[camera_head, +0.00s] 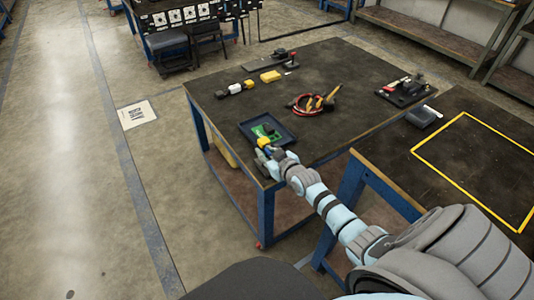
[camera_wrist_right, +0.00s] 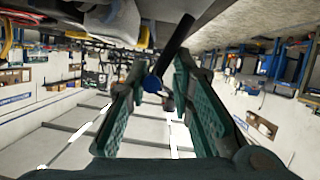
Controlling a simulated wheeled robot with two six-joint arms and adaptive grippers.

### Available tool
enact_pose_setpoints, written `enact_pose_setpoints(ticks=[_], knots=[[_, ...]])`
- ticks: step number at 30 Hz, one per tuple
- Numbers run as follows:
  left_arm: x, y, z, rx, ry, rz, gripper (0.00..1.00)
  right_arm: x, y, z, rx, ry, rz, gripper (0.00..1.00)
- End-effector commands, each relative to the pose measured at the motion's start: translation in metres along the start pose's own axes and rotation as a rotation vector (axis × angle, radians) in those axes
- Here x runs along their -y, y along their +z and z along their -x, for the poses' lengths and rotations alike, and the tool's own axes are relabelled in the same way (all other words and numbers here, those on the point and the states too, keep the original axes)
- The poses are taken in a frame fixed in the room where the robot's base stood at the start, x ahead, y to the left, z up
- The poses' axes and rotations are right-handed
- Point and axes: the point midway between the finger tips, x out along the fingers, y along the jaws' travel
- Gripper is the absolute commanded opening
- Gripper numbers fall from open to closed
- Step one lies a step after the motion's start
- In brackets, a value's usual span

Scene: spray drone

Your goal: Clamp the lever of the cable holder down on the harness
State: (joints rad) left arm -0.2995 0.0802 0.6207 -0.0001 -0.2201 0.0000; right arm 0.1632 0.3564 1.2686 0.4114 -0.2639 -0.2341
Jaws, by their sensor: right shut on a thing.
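My right gripper (camera_head: 264,155) is at the near left corner of the dark worktable, beside a dark tray. In the right wrist view, its two green-padded fingers (camera_wrist_right: 158,62) have a dark rod with a blue end (camera_wrist_right: 173,45) between them, and a gap still shows between the pads. I cannot tell whether this rod is the cable holder's lever. A red and black cable loop (camera_head: 298,107), perhaps the harness, lies mid-table with yellow-handled tools. A small yellow part (camera_head: 264,143) shows just beyond the gripper. I cannot pick out the cable holder with certainty. My left gripper is not in view.
The dark tray (camera_head: 287,137) holds a green board (camera_head: 263,130). A black fixture with a red part (camera_head: 404,92) stands at the table's right. A yellow block (camera_head: 270,76) and small parts (camera_head: 236,88) lie at the back left. Bare tabletop (camera_head: 350,75) lies between them.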

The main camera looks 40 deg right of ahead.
Motion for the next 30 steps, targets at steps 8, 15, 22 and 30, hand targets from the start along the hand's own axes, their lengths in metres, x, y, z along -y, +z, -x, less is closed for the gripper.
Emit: enact_pose_setpoints(ticks=[8, 15, 22, 30], knots=[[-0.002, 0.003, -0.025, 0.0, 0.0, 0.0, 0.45, -0.008, 0.011, -0.003, 0.008, -0.036, -0.092, 0.0], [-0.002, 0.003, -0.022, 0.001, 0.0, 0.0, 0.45, -0.007, 0.009, -0.001, 0.012, -0.046, -0.108, 0.0], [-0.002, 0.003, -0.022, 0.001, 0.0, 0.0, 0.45, -0.006, 0.007, -0.002, 0.01, -0.049, -0.108, 0.44], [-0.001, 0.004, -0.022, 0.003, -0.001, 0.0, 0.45, -0.005, 0.005, 0.0, 0.006, -0.05, -0.109, 0.44]])
